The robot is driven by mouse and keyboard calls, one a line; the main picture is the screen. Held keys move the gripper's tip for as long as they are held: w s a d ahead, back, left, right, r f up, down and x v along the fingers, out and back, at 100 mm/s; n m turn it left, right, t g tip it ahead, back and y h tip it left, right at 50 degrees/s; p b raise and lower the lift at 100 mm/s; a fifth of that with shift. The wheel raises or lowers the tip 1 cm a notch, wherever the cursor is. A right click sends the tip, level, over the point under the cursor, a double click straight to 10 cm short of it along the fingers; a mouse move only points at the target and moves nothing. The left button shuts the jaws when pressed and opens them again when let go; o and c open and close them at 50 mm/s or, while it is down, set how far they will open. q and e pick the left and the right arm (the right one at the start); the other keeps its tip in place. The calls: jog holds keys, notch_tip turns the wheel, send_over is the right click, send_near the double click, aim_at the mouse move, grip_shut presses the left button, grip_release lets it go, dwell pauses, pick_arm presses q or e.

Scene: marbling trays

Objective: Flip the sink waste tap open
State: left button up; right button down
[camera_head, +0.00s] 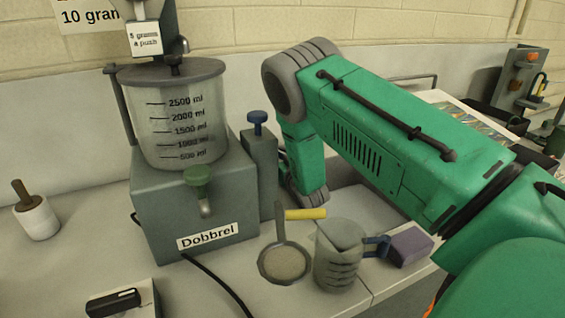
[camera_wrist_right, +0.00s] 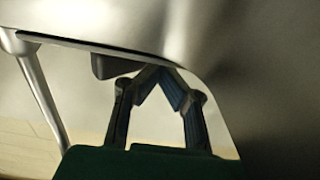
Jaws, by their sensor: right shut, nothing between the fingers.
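My green right arm comes in from the right in the head view and bends down at the sink (camera_head: 368,203), a pale basin. The arm's lower end and gripper are hidden there. In the right wrist view my right gripper (camera_wrist_right: 160,73) is shut and empty, its two blue-grey fingers meeting at the tips. A dark blocky part (camera_wrist_right: 112,66) sits just left of the fingertips, beside or behind them; I cannot tell whether they touch or whether it is the waste tap. No tap lever is clearly visible. My left gripper is out of view.
A grey box with a measuring vessel (camera_head: 178,125) stands left of the arm. A strainer (camera_head: 284,262), a grey jug (camera_head: 338,262) and a purple block (camera_head: 410,245) lie near the sink's front. Smooth grey surfaces (camera_wrist_right: 255,60) and a pale leg (camera_wrist_right: 40,90) surround the right gripper closely.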

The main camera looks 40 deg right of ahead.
jog(key=v, duration=1.1)
jog(key=shift+s+d+f, duration=0.15)
jog(key=shift+s+d, duration=0.1)
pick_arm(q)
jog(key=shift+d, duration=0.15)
pick_arm(e)
jog(key=shift+d, duration=0.15)
pick_arm(q)
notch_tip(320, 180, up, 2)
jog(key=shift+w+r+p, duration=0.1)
jog(key=shift+p, duration=0.9)
pick_arm(e)
jog(key=d+n+y, duration=0.1)
jog(key=n+y, duration=0.2)
jog(key=n, duration=0.5)
jog(key=d+n+y, duration=0.1)
jog(key=n+y, duration=0.2)
jog(key=n, duration=0.5)
jog(key=n+y, duration=0.4)
jog(key=n, duration=0.4)
jog(key=shift+d+r, duration=0.3)
jog(key=shift+d, duration=0.1)
